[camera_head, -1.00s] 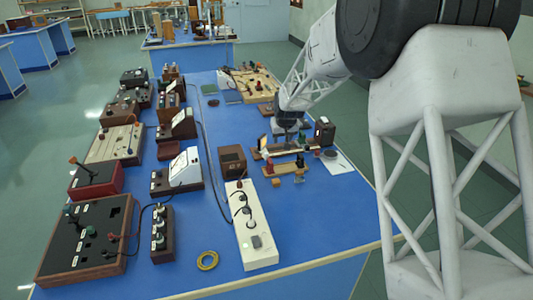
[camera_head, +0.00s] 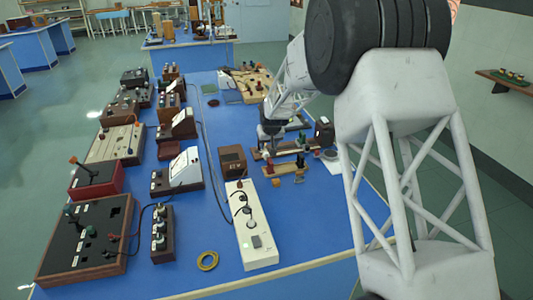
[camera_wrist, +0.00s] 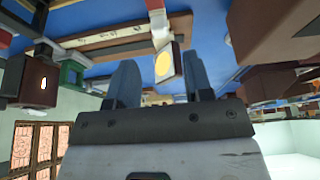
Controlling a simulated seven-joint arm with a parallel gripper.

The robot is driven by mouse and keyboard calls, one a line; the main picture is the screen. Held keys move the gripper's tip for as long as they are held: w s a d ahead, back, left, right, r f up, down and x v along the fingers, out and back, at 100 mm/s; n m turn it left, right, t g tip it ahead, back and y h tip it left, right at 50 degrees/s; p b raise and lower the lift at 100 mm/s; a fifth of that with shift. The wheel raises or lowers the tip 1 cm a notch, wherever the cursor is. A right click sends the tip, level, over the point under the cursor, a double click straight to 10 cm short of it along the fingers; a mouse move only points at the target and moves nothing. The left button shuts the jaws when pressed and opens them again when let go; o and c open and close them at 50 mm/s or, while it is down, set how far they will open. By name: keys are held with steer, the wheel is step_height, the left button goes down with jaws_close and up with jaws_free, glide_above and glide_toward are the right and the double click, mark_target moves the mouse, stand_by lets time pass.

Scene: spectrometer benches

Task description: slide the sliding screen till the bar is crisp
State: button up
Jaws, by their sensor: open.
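A pale square screen (camera_wrist: 164,64) with a bright yellow disc on it shows in the wrist view, hanging from a stem in that tilted picture. My gripper (camera_wrist: 160,75) has its two blue fingers apart, one on either side of the screen in the picture. I cannot tell whether they touch it. Nothing is clearly held. In the head view my gripper (camera_head: 269,142) is at the left end of the wooden rail (camera_head: 293,151) and hides most of the screen there. Whether the bar in the disc is crisp is too small to tell.
A dark lamp-like box (camera_head: 324,132) stands at the rail's right end. A short wooden strip (camera_head: 285,168) with small parts lies in front. A brown box (camera_head: 233,161) and a white power strip (camera_head: 254,233) stand to the left. The blue bench is clear at front right.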

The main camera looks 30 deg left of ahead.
mark_target(266, 153)
steer(key=shift+x, duration=3.55)
jaws_close()
